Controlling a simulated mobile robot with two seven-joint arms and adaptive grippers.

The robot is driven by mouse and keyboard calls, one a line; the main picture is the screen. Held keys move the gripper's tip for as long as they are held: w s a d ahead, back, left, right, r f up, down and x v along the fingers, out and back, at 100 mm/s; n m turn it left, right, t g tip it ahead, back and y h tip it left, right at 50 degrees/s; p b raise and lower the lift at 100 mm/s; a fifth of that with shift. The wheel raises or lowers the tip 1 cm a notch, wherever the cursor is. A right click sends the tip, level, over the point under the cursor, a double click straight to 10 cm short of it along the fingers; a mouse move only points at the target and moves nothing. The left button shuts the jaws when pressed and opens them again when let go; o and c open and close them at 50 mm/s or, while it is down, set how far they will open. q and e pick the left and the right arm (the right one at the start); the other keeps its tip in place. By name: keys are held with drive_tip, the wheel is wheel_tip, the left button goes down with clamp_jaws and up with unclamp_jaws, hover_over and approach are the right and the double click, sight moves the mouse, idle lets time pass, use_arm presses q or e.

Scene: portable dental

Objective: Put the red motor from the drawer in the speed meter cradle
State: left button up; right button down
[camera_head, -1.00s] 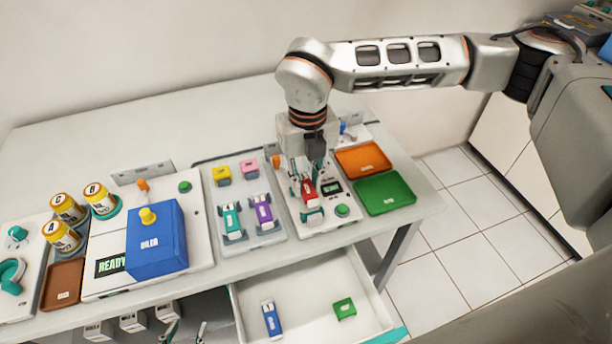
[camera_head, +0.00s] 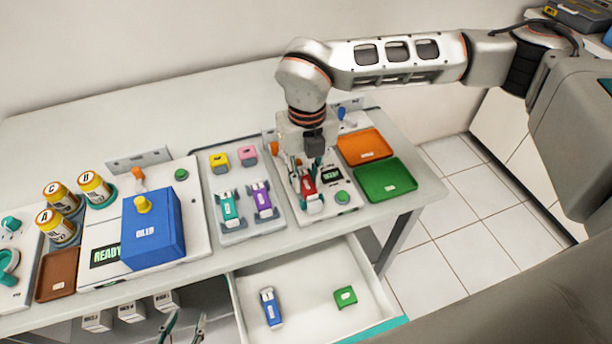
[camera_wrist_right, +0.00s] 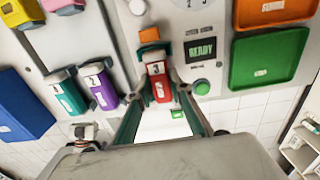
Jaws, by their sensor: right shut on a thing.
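The red motor (camera_head: 308,185), marked 3, lies at the speed meter station (camera_head: 335,165) with the READY display; it also shows in the wrist view (camera_wrist_right: 160,88). It sits at the cradle, which is mostly hidden under the motor and fingers, so I cannot tell how fully it is seated. My right gripper (camera_head: 306,182) reaches down from above, with its teal fingers on either side of the red motor, shut on it. My left gripper (camera_head: 184,328) shows only as two finger ends at the bottom edge, apart and empty. The open drawer (camera_head: 305,320) is below the table front.
A blue motor (camera_head: 270,308) and a green block (camera_head: 345,296) lie in the drawer. Teal (camera_head: 229,208) and purple (camera_head: 262,200) motors stand left of the station. Orange (camera_head: 363,147) and green (camera_head: 386,181) trays lie right. A blue box (camera_head: 152,235) and yellow jars stand further left.

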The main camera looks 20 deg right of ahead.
drive_tip(key=shift+f, duration=0.1)
drive_tip(key=c, duration=1.7)
unclamp_jaws()
wheel_tip(320, 180, up, 12)
